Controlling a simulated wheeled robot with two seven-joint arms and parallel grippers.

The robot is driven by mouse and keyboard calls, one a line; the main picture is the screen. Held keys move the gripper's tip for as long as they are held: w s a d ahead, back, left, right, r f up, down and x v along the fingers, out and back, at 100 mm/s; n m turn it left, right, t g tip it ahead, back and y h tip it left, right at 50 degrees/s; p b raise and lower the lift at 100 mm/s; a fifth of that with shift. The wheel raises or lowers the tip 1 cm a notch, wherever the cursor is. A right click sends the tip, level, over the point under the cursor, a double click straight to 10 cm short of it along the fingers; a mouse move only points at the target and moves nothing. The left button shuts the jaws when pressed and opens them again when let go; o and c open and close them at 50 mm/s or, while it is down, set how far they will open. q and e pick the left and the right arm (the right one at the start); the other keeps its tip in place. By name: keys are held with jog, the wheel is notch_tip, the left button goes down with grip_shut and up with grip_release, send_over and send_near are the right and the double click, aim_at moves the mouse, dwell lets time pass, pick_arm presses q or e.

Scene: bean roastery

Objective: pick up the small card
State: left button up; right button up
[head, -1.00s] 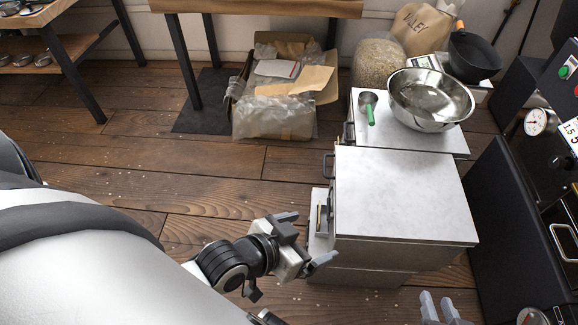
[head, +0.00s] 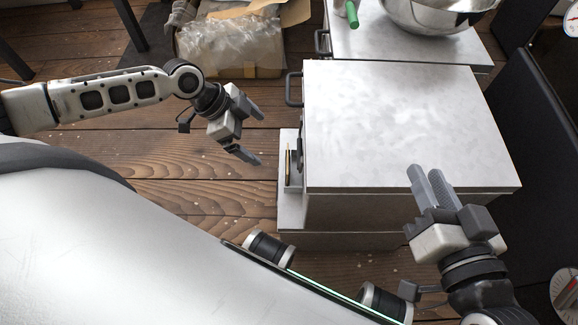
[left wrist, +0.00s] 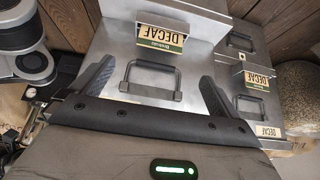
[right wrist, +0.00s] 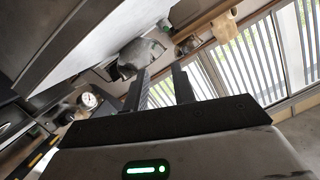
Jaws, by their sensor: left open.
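Cream cards with green tops reading DECAF sit on the steel cabinet fronts in the left wrist view. One card (left wrist: 160,39) is near the top, a smaller-looking one (left wrist: 257,80) is at the right, and another (left wrist: 268,131) is at the lower right. I cannot tell which is the small card. In the head view a holder (head: 297,174) with a thin tan edge shows on the near cabinet's left side. My left gripper (head: 256,134) is open and empty, left of that holder and apart from it. My right gripper (head: 425,171) is empty over the cabinet top's near right part, fingers narrowly apart.
The near cabinet (head: 400,120) has a bare top and a dark handle (head: 294,88) on its left side. A steel bowl (head: 425,14) and green-handled scoop (head: 352,14) stand on the cabinet behind. A box with plastic wrap (head: 228,50) lies on the floor. Dark machinery flanks the right.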

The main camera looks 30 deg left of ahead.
pick_arm(q)
jog(key=b+x, duration=0.5)
jog(key=x, duration=0.6)
jog(key=shift+w+d+f, duration=0.15)
jog(key=shift+w+f, duration=0.05)
jog(key=shift+f, duration=0.1)
jog(key=shift+d+f, duration=0.1)
jog(key=shift+d, duration=0.05)
jog(key=c, duration=0.9)
pick_arm(e)
jog(key=r+t, duration=0.1)
jog(key=w+r+t+y, duration=0.1)
jog(key=r, duration=0.1)
jog(key=w+r+n+t+y, duration=0.1)
jog(key=shift+r, duration=0.2)
